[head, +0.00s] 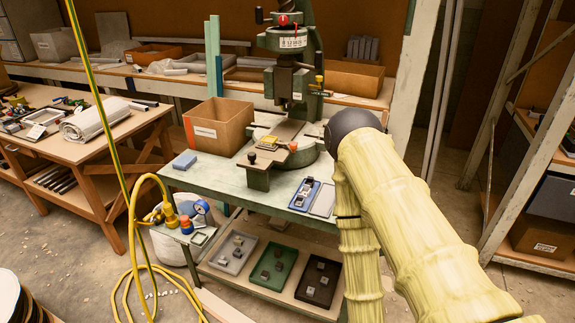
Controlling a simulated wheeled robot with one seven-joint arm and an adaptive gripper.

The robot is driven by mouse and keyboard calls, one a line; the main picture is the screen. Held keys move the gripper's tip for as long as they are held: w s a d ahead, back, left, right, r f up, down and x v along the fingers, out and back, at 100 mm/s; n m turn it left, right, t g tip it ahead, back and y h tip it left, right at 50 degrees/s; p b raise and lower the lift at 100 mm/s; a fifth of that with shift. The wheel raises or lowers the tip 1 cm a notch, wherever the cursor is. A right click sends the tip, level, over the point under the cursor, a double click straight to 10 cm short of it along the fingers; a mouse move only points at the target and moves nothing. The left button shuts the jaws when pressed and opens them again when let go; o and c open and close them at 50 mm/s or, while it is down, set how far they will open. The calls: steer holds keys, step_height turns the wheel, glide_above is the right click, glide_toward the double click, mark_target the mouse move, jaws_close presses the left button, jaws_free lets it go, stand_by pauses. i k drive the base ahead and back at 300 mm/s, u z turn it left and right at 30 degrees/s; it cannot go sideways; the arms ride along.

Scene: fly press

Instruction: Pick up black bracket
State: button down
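No piece in view can be surely told as the black bracket. Small dark and grey pieces (307,190) lie in a blue tray (293,205) on the press table's top, at its right. More small blocky pieces lie in a grey tray (217,263), a green tray (258,278) and a dark tray (308,298) on the lower shelf. They are too small to tell apart. My arm, in a yellowish sleeve, crosses the right side and bends down out of the picture. My gripper is not in view.
A green fly press (290,85) stands on the press table (230,185). A cardboard box (218,125) and a blue block (185,160) are on its left. A yellow hose (133,225) hangs at the front left. A wooden workbench (95,150) stands left; shelving is right.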

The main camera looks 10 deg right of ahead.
mark_target(310, 181)
steer(key=k, duration=0.5)
steer(key=z, duration=2.05)
steer(key=i, duration=1.15)
steer(key=u, duration=2.35)
steer(key=i, duration=0.1)
steer(key=z, duration=0.2)
